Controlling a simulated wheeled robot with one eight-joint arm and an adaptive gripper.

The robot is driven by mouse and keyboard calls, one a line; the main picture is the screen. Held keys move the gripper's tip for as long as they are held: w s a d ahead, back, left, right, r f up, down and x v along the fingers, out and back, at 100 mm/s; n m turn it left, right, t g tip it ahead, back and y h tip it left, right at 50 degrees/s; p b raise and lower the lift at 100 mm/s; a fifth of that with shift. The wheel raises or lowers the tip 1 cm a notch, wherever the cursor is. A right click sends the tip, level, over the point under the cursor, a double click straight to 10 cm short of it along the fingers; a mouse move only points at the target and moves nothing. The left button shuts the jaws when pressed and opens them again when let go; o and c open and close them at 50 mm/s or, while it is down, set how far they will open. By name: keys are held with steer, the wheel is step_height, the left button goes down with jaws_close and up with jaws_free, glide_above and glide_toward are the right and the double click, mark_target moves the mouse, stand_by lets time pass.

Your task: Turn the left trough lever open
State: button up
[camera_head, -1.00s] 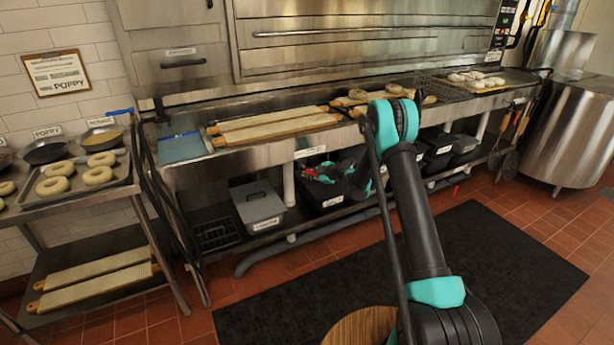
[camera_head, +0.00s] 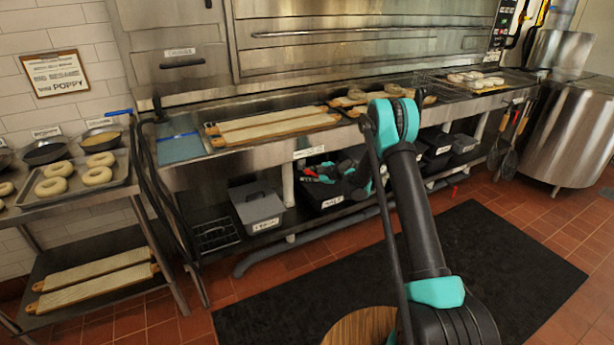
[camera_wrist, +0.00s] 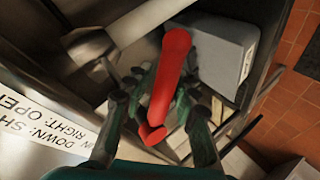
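A red lever (camera_wrist: 171,75) with a rounded end sits under the steel trough, between the two fingers of my gripper (camera_wrist: 163,90) in the wrist view. The fingers are spread on either side of the lever; I cannot tell whether either touches it. In the head view, my gripper (camera_head: 328,172) is low under the counter's front edge, partly hidden by my arm, with red showing beside it. A white label (camera_wrist: 30,125) next to the lever reads in part "DOWN: SH" and "RIGHT: OPEN".
Grey lidded bin (camera_head: 258,208) and black bins stand on the lower shelf close to my gripper. The steel counter (camera_head: 200,165) with long boards (camera_head: 275,128) is just above it. A white drain pipe (camera_head: 288,185) stands to its left.

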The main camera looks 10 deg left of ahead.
mark_target(314, 174)
steer(key=v, duration=0.7)
steer(key=shift+s+d+r, duration=0.1)
steer(key=shift+s+d, duration=0.05)
steer(key=shift+d, duration=0.05)
